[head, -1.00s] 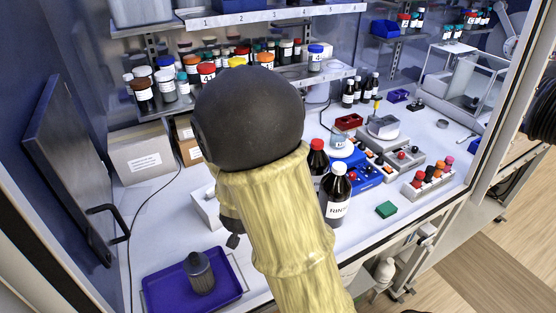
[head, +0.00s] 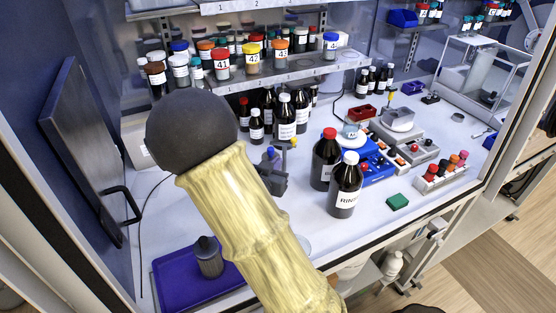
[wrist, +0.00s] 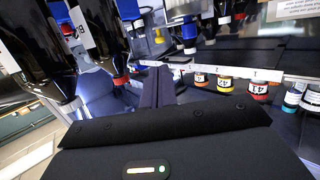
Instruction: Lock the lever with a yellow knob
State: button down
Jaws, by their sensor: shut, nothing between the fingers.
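A small yellow knob (head: 292,142) on a thin stem stands in the head view, right of the sleeved arm and in front of the dark bottles. The base of its lever is hidden, so I cannot tell its position. A blue knob (head: 270,153) is just left of it. My gripper (wrist: 157,82) shows dark in the wrist view, fingers together and empty, facing the shelf.
A red-capped bottle (head: 327,160) and a white-capped rinse bottle (head: 345,187) stand close on the right. Labelled jars (head: 253,58) line the shelf behind. A purple tray (head: 170,275) with a grey container lies front left.

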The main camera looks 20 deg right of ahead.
aim_at(293, 141)
jog(key=p+x, duration=0.3)
jog(key=x, duration=0.8)
jog(key=shift+w+d, duration=0.1)
jog(key=shift+d, duration=0.1)
jog(key=shift+w+d+f+p, duration=0.15)
jog(key=shift+w+d+p, duration=0.15)
jog(key=shift+w, duration=0.05)
